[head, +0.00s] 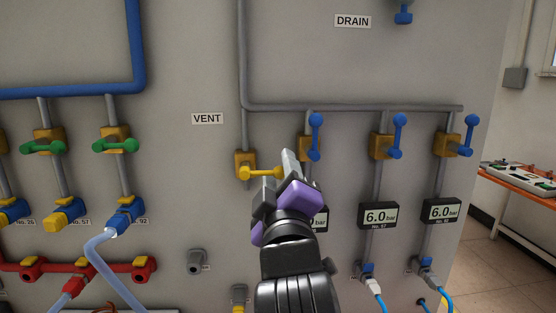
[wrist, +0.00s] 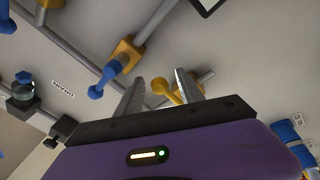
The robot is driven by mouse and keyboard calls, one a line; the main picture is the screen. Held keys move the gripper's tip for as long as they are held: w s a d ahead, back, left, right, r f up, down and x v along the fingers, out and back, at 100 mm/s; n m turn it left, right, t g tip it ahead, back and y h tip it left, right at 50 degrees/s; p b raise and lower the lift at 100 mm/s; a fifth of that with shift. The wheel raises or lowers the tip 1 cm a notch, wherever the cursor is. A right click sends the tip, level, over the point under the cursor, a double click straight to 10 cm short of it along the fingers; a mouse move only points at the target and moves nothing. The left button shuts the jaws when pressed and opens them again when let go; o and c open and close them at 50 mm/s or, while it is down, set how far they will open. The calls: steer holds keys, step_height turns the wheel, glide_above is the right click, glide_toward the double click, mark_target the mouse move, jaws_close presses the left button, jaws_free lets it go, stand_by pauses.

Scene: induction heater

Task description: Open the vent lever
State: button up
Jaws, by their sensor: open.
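The vent lever (head: 258,172) is a yellow handle on a brass valve (head: 245,160), just right of and below the VENT label (head: 207,118). It lies about horizontal, across the vertical grey pipe, with its knob pointing right. My gripper (head: 287,160) is at the knob end, hiding part of it in the head view. In the wrist view the yellow lever (wrist: 162,88) appears between the two grey fingers of my gripper (wrist: 158,88), which stand apart. I cannot tell whether a finger touches it.
To the right, blue levers (head: 316,136) on brass valves hang close to my gripper, above pressure displays (head: 379,215). Green levers (head: 116,145) and a light-blue hose (head: 98,255) are at the left. The panel around the VENT label is clear.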

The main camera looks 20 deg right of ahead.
mark_target(278, 170)
steer(key=shift+x, duration=1.55)
steer(key=shift+c, duration=0.3)
jaws_close()
steer(key=shift+s+a+r, duration=0.1)
steer(key=shift+r, duration=0.1)
